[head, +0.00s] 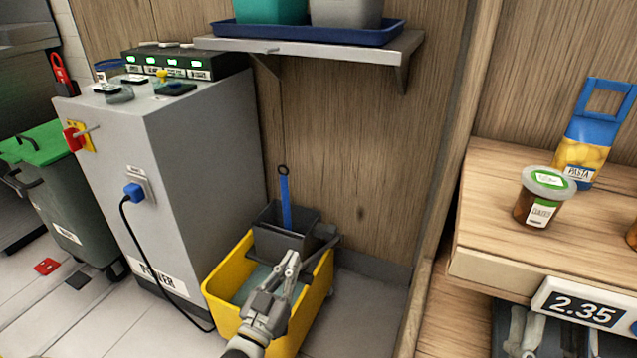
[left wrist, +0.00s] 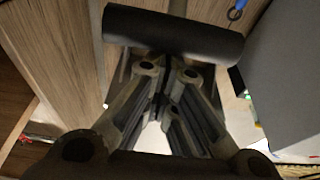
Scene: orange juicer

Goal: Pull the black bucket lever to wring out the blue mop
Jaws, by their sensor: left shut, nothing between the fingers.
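The yellow mop bucket (head: 222,291) stands on the floor with a dark wringer (head: 275,243) on its back part. The blue mop (head: 285,200) stands upright in the wringer, its handle ending in a dark ring; its lower end is hidden. The black lever (left wrist: 175,33) shows in the left wrist view as a thick horizontal bar just beyond the fingertips. In the head view its dark bar (head: 327,246) lies at the wringer's right side. My left gripper (head: 290,262) is above the bucket, shut and empty (left wrist: 163,78). I cannot tell whether it touches the lever. My right gripper is not in view.
A grey power cabinet (head: 200,150) stands left of the bucket, its black cable (head: 140,250) hanging to the floor. A wooden counter (head: 490,215) with a jar (head: 541,203) and pasta (head: 583,150) is at the right. A shelf (head: 350,52) hangs above. A green-lidded bin (head: 75,200) is left.

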